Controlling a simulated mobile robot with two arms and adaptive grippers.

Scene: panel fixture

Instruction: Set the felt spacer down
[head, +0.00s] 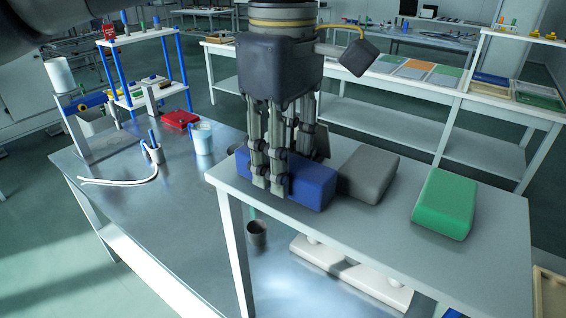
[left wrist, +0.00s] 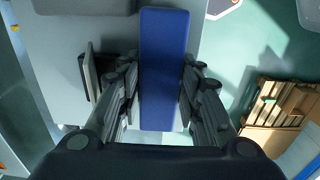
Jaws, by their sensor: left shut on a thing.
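A long blue block (head: 308,184), which I take to be the felt spacer, is between the fingers of my left gripper (head: 270,185). The gripper points down and is shut on the block's two long sides. In the left wrist view the blue block (left wrist: 165,70) runs lengthwise between both fingers (left wrist: 160,95). The block is at the left end of the raised grey shelf (head: 400,235), on its top or just above it; I cannot tell which. The fingers hide part of the block. My right gripper is not in view.
A grey block (head: 368,175) lies close to the right of the blue one. A green block (head: 444,204) lies farther right, with bare shelf between them. Below the shelf are a dark cup (head: 257,234) and a white fixture (head: 350,272). A light blue cup (head: 202,140) stands left.

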